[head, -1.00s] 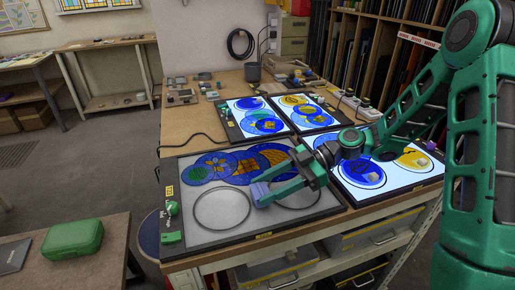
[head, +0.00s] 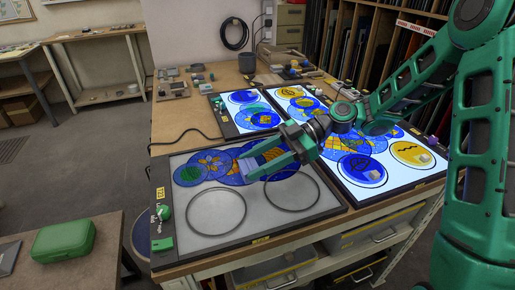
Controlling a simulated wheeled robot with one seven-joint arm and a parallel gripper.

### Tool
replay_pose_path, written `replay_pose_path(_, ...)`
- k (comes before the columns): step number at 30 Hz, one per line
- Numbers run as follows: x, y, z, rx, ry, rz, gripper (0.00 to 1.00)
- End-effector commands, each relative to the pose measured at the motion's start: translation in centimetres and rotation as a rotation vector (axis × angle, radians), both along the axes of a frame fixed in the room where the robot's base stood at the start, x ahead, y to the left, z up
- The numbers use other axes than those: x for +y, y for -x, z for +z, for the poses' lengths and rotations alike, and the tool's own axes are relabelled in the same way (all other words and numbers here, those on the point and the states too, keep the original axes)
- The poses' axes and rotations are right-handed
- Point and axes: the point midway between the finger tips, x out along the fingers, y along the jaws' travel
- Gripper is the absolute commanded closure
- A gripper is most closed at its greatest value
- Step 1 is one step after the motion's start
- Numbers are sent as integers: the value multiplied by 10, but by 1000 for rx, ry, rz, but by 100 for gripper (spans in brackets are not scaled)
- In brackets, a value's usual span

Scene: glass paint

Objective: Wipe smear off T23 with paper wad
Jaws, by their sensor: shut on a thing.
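My gripper (head: 262,165) is shut on a pale purple paper wad (head: 250,166), at or just above the blue glass pieces (head: 222,162) at the back of the grey, unlit front-left light panel (head: 190,238). I cannot tell whether the wad touches the glass. The gripper and wad hide part of the glass under them. No smear can be made out there. A yellow tag (head: 163,193) is on this panel's left edge, too small to read surely, so I cannot tell which piece is T23.
Two rings (head: 216,232) lie on the grey panel's front half. A lit panel (head: 400,185) on the right bears a blue disc (head: 362,168) and a yellow disc (head: 412,154), both with dark marks. Smaller lit panels (head: 236,128) stand behind. A green case (head: 64,238) is at left.

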Motion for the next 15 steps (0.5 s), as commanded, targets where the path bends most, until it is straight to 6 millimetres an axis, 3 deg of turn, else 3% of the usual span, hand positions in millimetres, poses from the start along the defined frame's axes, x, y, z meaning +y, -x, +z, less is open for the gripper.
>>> replay_pose_path(15,11,4,39,0,1,16,82)
